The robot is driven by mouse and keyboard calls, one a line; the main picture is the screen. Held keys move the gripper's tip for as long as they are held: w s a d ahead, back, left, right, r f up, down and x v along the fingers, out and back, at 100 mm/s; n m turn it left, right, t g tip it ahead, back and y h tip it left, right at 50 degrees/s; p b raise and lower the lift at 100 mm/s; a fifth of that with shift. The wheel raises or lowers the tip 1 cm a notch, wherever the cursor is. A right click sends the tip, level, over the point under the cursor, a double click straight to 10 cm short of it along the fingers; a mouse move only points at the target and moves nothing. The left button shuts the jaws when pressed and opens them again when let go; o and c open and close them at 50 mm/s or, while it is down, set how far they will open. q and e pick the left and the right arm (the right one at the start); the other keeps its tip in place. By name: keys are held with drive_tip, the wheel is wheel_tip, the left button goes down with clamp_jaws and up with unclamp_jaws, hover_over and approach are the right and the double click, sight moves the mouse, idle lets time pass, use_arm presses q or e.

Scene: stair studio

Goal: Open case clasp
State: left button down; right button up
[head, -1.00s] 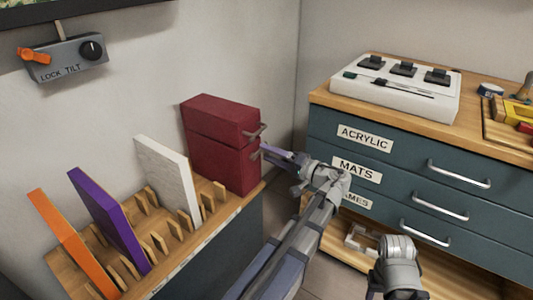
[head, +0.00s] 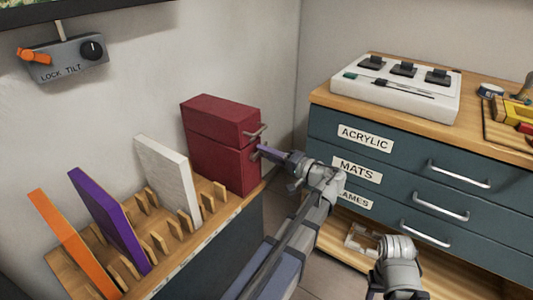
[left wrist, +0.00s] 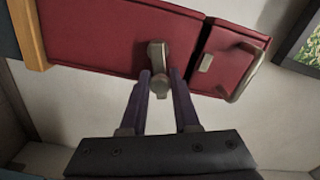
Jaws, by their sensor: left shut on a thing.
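The case is a dark red box (head: 214,158) standing upright at the far end of the wooden rack. A seam splits it into an upper and a lower part. A metal handle (head: 258,132) sits on the upper part's front and also shows in the left wrist view (left wrist: 246,78). The metal clasp (left wrist: 156,58) shows in the left wrist view on the red front. My left gripper (head: 261,149) is at the case front, below the handle. Its purple fingers are shut on the clasp's lower end (left wrist: 160,86). In the head view the fingertips largely hide the clasp.
The wooden rack (head: 192,243) holds white, purple and orange panels left of the case. A blue drawer cabinet (head: 400,165) stands to the right, with a white control panel (head: 396,88) on top. A lock-tilt box (head: 66,58) is on the wall. Part of my right arm shows at bottom right.

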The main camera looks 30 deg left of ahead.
idle(0.3)
use_arm(q)
drive_tip(key=shift+f+m, duration=0.15)
drive_tip(key=shift+m, duration=0.35)
drive_tip(key=c, duration=0.7)
unclamp_jaws()
drive_tip(key=shift+o, duration=0.2)
drive_tip(key=d, duration=0.7)
drive_tip(key=shift+s+d, duration=0.3)
drive_tip(key=shift+d, duration=0.1)
